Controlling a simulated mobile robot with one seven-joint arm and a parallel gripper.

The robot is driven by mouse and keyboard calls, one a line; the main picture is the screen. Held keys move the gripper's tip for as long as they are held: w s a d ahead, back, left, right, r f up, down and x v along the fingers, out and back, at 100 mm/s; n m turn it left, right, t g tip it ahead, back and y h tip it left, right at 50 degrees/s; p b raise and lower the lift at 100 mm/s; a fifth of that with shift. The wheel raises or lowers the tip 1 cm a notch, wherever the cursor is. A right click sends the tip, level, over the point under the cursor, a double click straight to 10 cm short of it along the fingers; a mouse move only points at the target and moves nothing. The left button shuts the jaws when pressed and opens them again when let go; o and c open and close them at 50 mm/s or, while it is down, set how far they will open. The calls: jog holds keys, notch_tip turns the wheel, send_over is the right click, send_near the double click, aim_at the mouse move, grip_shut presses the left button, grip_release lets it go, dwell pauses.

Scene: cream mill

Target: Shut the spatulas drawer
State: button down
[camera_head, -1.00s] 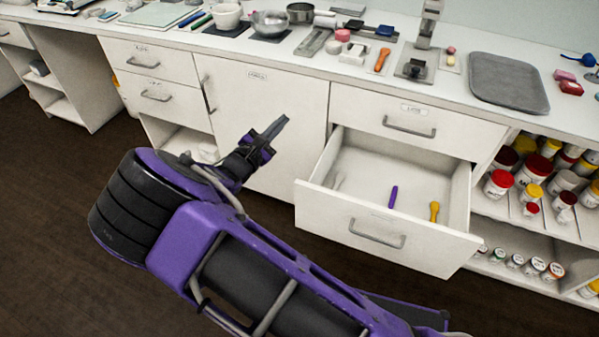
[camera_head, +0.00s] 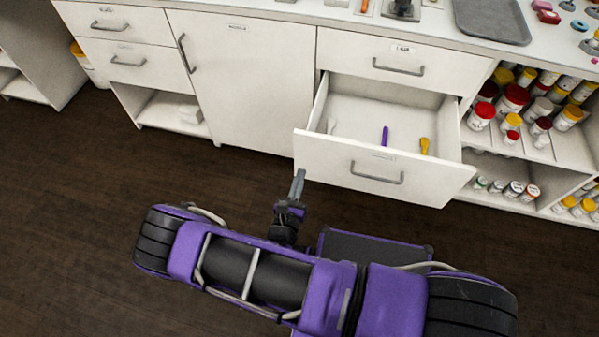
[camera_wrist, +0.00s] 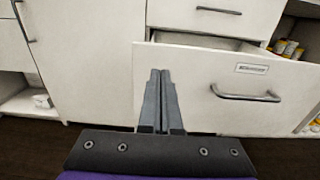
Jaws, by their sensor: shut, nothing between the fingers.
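The open drawer (camera_head: 338,163) is white with a grey bar handle (camera_head: 377,174) and stands pulled out below a shut drawer. Inside lie a purple utensil (camera_head: 385,136), a yellow one (camera_head: 424,146) and a pale one (camera_head: 332,126). A label on its front is too small to read. My gripper (camera_head: 299,172) is shut and empty, in front of the drawer's left front corner. In the wrist view my gripper (camera_wrist: 160,72) points at the left part of the drawer front (camera_wrist: 195,75), left of the handle (camera_wrist: 245,94). I cannot tell whether it touches.
A shut drawer (camera_head: 450,66) is above, and a cupboard door (camera_head: 245,85) stands to the left. Open shelves with several jars (camera_head: 513,97) are at the right. A grey tray (camera_head: 490,20) lies on the counter. The dark floor (camera_head: 100,190) is free at the left.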

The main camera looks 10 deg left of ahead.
aim_at(312, 138)
jog(key=w, duration=1.1)
jog(key=shift+w+d, duration=0.15)
jog(key=shift+w, duration=0.1)
